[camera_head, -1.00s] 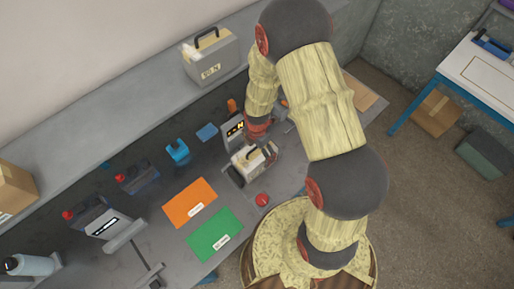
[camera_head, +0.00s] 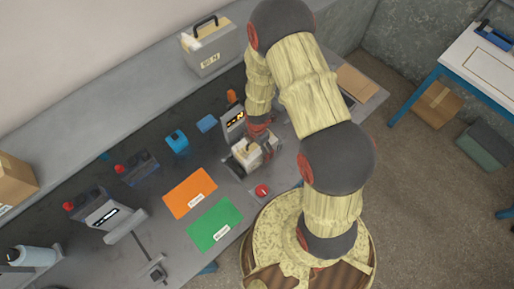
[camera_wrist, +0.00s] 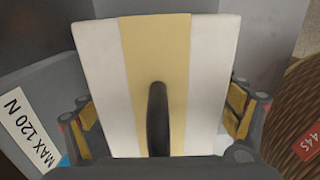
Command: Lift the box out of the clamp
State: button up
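The box (camera_head: 246,153) is pale with a tan stripe and stands low in the clamp (camera_head: 232,166) on the bench. In the wrist view the box (camera_wrist: 205,60) fills the middle, with a dark handle toward me. My gripper (camera_head: 262,146) is at the box from above and behind. In the wrist view my gripper (camera_wrist: 160,115) has one finger on each side of the box. A thin gap shows at the left finger; the right pad lies very close to the box edge. The clamp's jaws are mostly hidden.
A grey display unit (camera_head: 233,122) stands close behind the box. A red button (camera_head: 262,190) is in front. Orange (camera_head: 190,190) and green (camera_head: 214,224) mats lie to the left. A "MAX 120 N" label (camera_wrist: 32,130) shows beside the left finger.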

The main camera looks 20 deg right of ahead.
jog(key=c, duration=1.7)
jog(key=shift+c, duration=0.6)
jog(key=shift+r, duration=0.1)
jog(key=shift+w+r+p, duration=0.1)
jog(key=shift+r+p, duration=3.1)
jog(key=shift+r, duration=1.8)
jog(key=shift+c, duration=0.2)
